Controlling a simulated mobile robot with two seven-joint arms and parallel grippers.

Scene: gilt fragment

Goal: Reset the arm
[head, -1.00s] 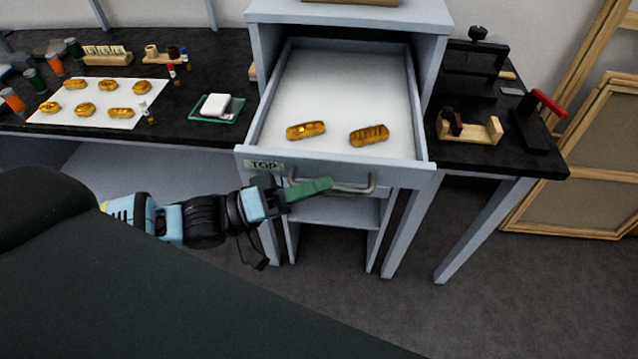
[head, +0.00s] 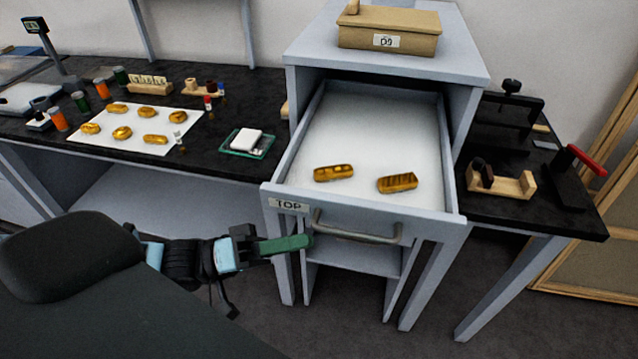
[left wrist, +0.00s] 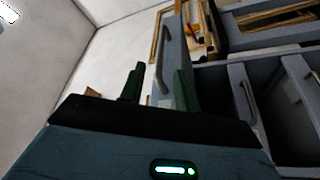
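My left gripper (head: 300,243) is at the front of the open drawer labelled TOP (head: 370,205). Its green fingers overlap the left end of the metal drawer handle (head: 360,236) in the head view. Two gold pieces, one on the left (head: 333,173) and one on the right (head: 397,183), lie in the drawer. My right gripper is not in view.
A black worktop (head: 225,105) on the left holds a white sheet (head: 103,129) with several gold pieces, jars and a green tray (head: 236,152). A tan box (head: 388,30) sits on the cabinet. A wooden cradle (head: 512,187) and red-handled tool (head: 586,160) stand right.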

